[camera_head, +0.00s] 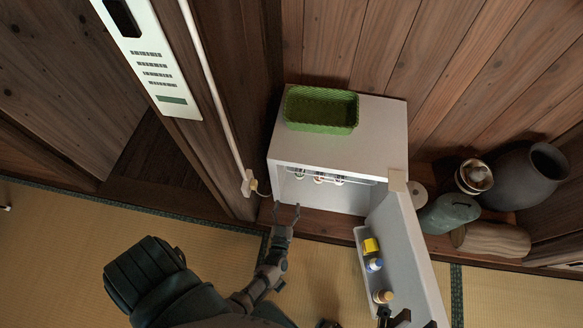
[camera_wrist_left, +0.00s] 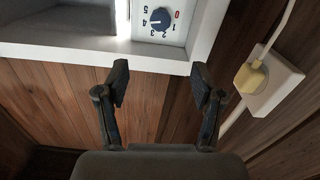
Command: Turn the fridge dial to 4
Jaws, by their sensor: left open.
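The small white fridge (camera_head: 392,126) stands against the wooden wall with its door (camera_head: 415,262) swung open. In the left wrist view, the round blue dial (camera_wrist_left: 161,19) sits on a white panel inside, ringed by numbers with a red 0. A light mark on the knob seems to face left, but I cannot read the setting surely. My left gripper (camera_head: 287,208) is open and empty, in front of the fridge's left side; its fingertips (camera_wrist_left: 160,80) are apart from the dial. A dark piece, probably my right gripper (camera_head: 393,318), shows at the bottom edge by the door; its jaws are unclear.
A green basket (camera_head: 321,109) sits on the fridge top. Bottles and a yellow item (camera_head: 371,246) stand in the door shelf. A wall socket with plug (camera_wrist_left: 272,80) is left of the fridge. Tatami (camera_head: 60,250) is clear at left.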

